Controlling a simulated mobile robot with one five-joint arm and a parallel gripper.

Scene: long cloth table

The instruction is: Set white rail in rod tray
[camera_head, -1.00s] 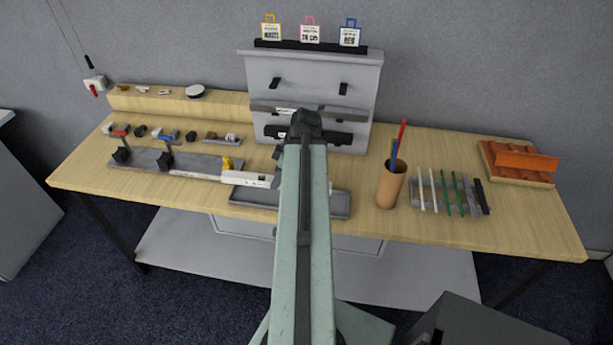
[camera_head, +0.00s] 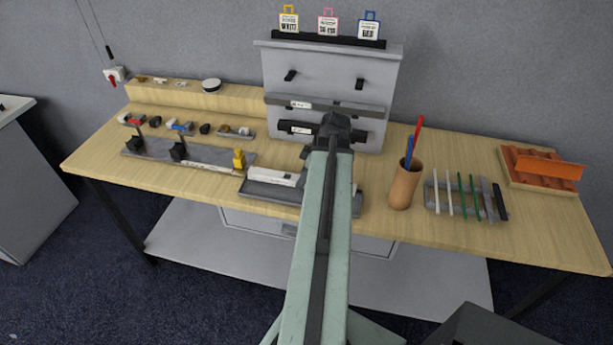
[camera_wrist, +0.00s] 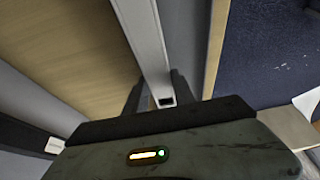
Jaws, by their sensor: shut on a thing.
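A white rail (camera_head: 274,177) is held at its right end by my gripper (camera_head: 304,168). In the wrist view the white rail (camera_wrist: 146,42) runs up and away from between the two dark fingers of my gripper (camera_wrist: 158,88), which is shut on it. In the head view the rail appears over the left part of a long grey tray (camera_head: 257,195) at the table's front edge. I cannot tell whether it touches the tray. My arm hides the tray's middle. Another grey tray (camera_head: 430,205), holding thin white and green rods, stands on the right.
A grey fixture (camera_head: 155,155) with black blocks and a yellow piece (camera_head: 239,159) lies to the left. A grey drawer cabinet (camera_head: 328,75) stands behind my gripper. A brown cup (camera_head: 404,186) holds coloured sticks. An orange piece (camera_head: 548,166) sits at far right.

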